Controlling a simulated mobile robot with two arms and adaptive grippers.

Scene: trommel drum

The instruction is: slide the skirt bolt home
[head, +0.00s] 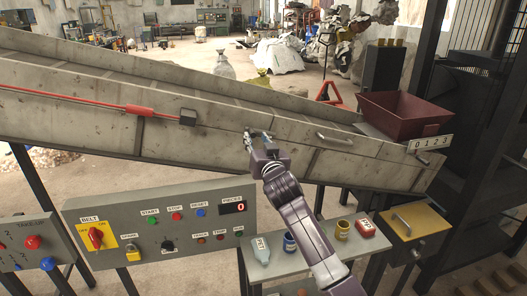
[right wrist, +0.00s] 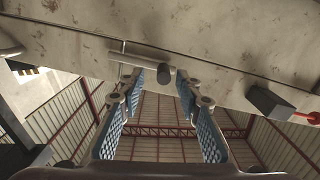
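The skirt bolt (right wrist: 140,60) is a pale grey rod lying along the concrete-grey skirt panel (right wrist: 230,45), with a dark stub handle (right wrist: 164,74) sticking out. My right gripper (head: 258,136) is at the side of the sloping conveyor in the head view, where it covers most of the bolt. In the right wrist view its two blue-padded fingers (right wrist: 160,88) are spread apart. The stub handle appears between the fingertips, with visible gaps to both. I cannot tell how deep it sits between them. My left gripper is not in view.
A grab handle (head: 335,138) is on the conveyor side to the right. A dark block (head: 187,117) with a red bar (head: 70,100) is to the left. Below are a control panel (head: 150,258) and a shelf (head: 298,262) with bottle and cans. A red hopper (head: 402,113) is at right.

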